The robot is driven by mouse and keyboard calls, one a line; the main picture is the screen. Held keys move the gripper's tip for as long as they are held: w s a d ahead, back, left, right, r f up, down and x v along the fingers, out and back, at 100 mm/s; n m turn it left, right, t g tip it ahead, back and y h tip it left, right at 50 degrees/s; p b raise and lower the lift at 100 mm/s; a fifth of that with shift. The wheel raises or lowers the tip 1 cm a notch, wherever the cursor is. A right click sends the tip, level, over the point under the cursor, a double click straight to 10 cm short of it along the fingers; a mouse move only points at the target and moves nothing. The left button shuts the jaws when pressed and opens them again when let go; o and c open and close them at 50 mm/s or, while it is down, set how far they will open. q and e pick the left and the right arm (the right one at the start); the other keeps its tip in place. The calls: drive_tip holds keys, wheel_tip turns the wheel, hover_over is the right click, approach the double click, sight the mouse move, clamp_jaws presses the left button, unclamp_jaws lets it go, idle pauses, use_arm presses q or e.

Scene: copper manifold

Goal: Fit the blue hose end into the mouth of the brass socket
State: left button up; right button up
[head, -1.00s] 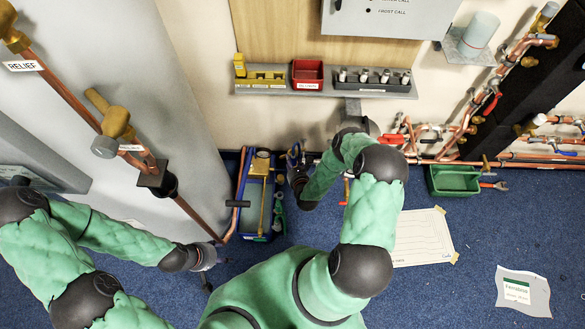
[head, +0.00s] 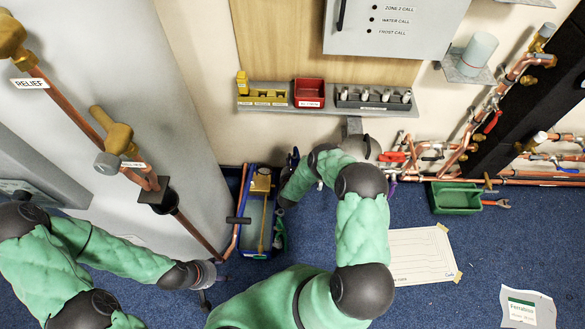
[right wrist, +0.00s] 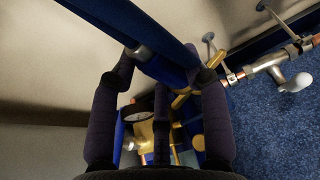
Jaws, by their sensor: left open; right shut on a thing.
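A dark blue bar-like length (right wrist: 150,35), which looks like the blue hose, crosses the top of the right wrist view at a slant. My right gripper (right wrist: 170,65) is shut on it near the fingertips. In the head view this gripper (head: 291,161) is mostly hidden by my arm, beside the blue tray. A brass body (right wrist: 146,132) and a yellow brass-coloured piece (right wrist: 186,95) show beyond the fingers; I cannot tell which is the socket, and no mouth is clear. A brass fitting (head: 261,180) shows in the head view. My left gripper (head: 208,275) is open and empty over the carpet.
The blue tray (head: 240,242) stands against the grey cabinet. A shelf (head: 320,105) with a red bin and yellow block is above it. Copper pipes (head: 520,174) run along the right wall, above a green crate (head: 455,211).

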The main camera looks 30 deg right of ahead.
drive_tip(key=shift+w+d+m+g+h, duration=0.15)
drive_tip(key=shift+w+d+m+h, duration=0.1)
drive_tip(key=shift+w, duration=0.35)
drive_tip(key=shift+w+d+m+g+h, duration=0.15)
drive_tip(key=shift+w+d+m+h, duration=0.1)
drive_tip(key=shift+w, duration=0.3)
drive_tip(key=shift+m, duration=0.3)
drive_tip(key=shift+w+d+f, duration=0.1)
drive_tip(key=shift+w+f, duration=0.1)
drive_tip(key=shift+f, duration=0.8)
drive_tip(key=shift+w+d+f, duration=0.1)
drive_tip(key=shift+w+f, duration=0.1)
drive_tip(key=shift+f, duration=0.75)
drive_tip(key=shift+f, duration=0.15)
drive_tip(key=shift+f, duration=1.2)
drive_tip(key=shift+f, duration=0.8)
drive_tip(key=o, duration=1.3)
drive_tip(key=shift+o, duration=0.2)
